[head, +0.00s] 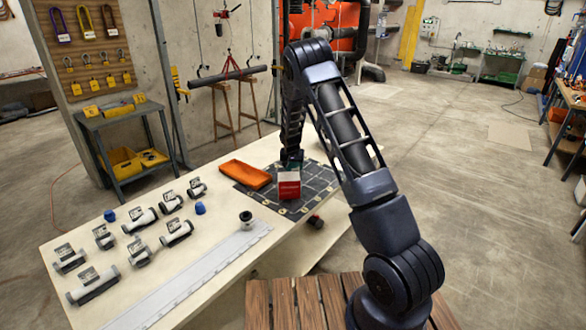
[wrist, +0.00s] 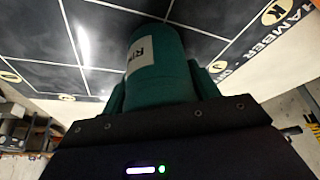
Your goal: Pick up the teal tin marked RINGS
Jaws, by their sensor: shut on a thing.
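The teal tin (wrist: 160,62) is between the fingers of my gripper (wrist: 158,88) in the wrist view. Its white label shows the letters RIN; the rest of the word is turned out of sight. My gripper is shut on the tin, with a finger on each side. In the head view my gripper (head: 291,157) is over the dark marked mat (head: 256,191), just behind a red and white box (head: 288,186). That box hides most of the tin there. I cannot tell whether the tin touches the mat.
An orange tray (head: 245,174) lies left of my gripper. Several labelled pipe fittings (head: 140,220) and blue caps (head: 200,208) are on the left of the table. A dark-topped white cup-like piece (head: 246,220) stands near a long pale strip (head: 190,278).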

